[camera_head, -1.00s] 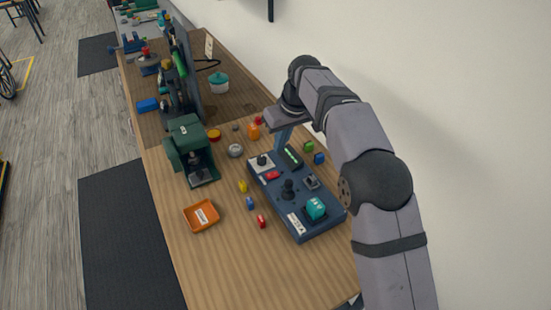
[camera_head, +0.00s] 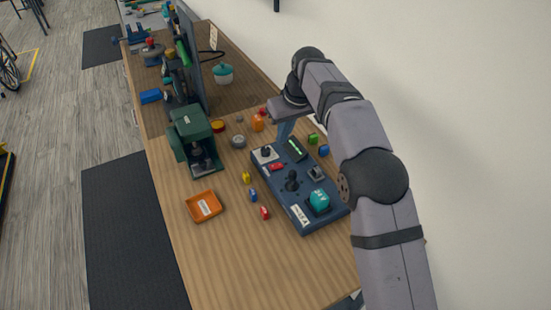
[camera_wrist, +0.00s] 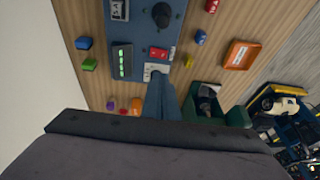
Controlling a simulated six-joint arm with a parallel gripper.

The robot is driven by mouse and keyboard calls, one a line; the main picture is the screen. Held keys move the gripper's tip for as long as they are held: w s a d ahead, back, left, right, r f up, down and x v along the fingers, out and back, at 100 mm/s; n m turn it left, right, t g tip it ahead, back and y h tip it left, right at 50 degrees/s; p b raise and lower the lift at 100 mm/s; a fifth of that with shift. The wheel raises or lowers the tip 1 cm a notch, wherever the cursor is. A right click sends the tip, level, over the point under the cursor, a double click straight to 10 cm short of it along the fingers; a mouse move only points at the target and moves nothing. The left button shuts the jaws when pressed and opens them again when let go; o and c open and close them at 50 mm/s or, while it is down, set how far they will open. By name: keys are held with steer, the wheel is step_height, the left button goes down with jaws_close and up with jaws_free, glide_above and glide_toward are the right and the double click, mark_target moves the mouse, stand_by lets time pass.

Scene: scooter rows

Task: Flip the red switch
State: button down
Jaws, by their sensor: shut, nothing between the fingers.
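The red switch (camera_head: 276,167) is a small red rocker on the dark blue control box (camera_head: 277,183), beside a white plate with a black knob (camera_head: 265,151). The red switch also shows in the wrist view (camera_wrist: 158,53), just beyond my fingertips. My gripper (camera_head: 284,136) is shut and empty, pointing down at the far end of the box, near the green-lit display (camera_head: 296,149). In the wrist view my shut blue fingers (camera_wrist: 158,82) overlap the white plate and hide part of it. I cannot tell whether they touch anything. Which way the switch is tipped is unclear.
The wall is close on the right.

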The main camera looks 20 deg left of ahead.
steer(key=p, duration=0.3)
glide_above(274, 166)
steer(key=d, duration=0.1)
steer(key=f, duration=0.9)
steer(key=shift+s+f, duration=0.15)
steer(key=shift+s, duration=0.2)
steer(key=shift+s+a+f+p, duration=0.15)
steer(key=shift+f+p, duration=0.45)
steer(key=shift+f, duration=0.5)
steer(key=shift+f, duration=0.1)
steer(key=shift+s+a+f+t+h+b, duration=0.2)
steer(key=shift+f+t+h+b, duration=0.15)
steer(key=shift+b, duration=0.3)
steer(key=shift+w+d+r, duration=0.1)
steer(key=shift+w+d, duration=0.1)
